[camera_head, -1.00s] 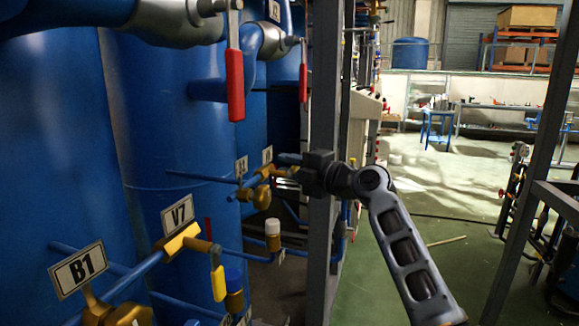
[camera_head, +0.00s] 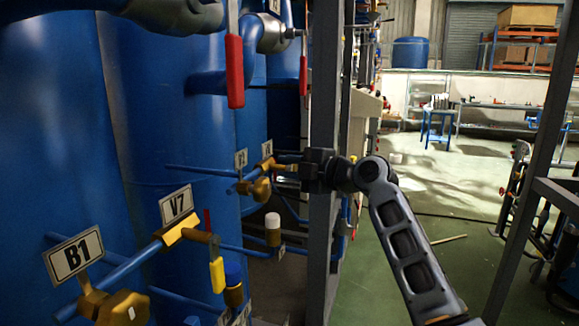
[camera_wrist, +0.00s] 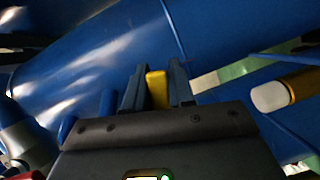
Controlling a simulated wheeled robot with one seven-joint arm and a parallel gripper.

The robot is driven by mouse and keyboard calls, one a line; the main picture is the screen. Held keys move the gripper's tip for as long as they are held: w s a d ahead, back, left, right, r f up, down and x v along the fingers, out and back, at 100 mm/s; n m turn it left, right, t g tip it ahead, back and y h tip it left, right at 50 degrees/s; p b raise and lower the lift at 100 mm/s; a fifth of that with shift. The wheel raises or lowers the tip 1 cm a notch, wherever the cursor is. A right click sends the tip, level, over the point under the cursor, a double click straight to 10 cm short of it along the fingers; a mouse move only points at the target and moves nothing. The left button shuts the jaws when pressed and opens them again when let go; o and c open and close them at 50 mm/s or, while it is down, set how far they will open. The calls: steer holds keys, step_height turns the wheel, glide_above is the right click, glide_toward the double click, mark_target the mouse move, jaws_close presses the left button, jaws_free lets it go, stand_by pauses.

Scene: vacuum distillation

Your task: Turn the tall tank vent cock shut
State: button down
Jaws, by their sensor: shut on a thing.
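A small brass cock (camera_head: 264,164) sits on a thin blue pipe beside the tall blue tank (camera_head: 150,110), behind two small tags. My gripper (camera_head: 284,164) reaches it from the right. In the wrist view a yellow handle (camera_wrist: 157,90) stands between the two dark fingers (camera_wrist: 157,88), and my gripper is shut on it. The fingers and wrist hide part of the handle in the head view, so I cannot tell its exact angle.
A grey upright post (camera_head: 323,90) stands close to my wrist. Red-handled valves (camera_head: 235,70) hang above. The V7 cock (camera_head: 217,272) with a yellow handle and the B1 knob (camera_head: 124,308) are at lower left. A white-capped fitting (camera_head: 273,222) is below; green floor at right is open.

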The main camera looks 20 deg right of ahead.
steer(key=s+a+f+m+g+y+p, duration=0.1)
steer(key=s+a+f+m+g+p, duration=0.2)
steer(key=m+g, duration=0.3)
steer(key=shift+s+a+f+m+y+p, duration=0.15)
steer(key=shift+s+f+m+y+p, duration=0.5)
steer(key=shift+m, duration=1.85)
steer(key=shift+s+f+g, duration=0.2)
steer(key=shift+g, duration=0.1)
steer(key=c, duration=1)
jaws_free()
steer(key=shift+h, duration=0.25)
steer(key=shift+c, duration=0.2)
steer(key=shift+r, duration=0.1)
steer(key=b+v, duration=0.1)
steer(key=v, duration=0.6)
steer(key=shift+s+d, duration=0.25)
steer(key=shift+d, duration=0.05)
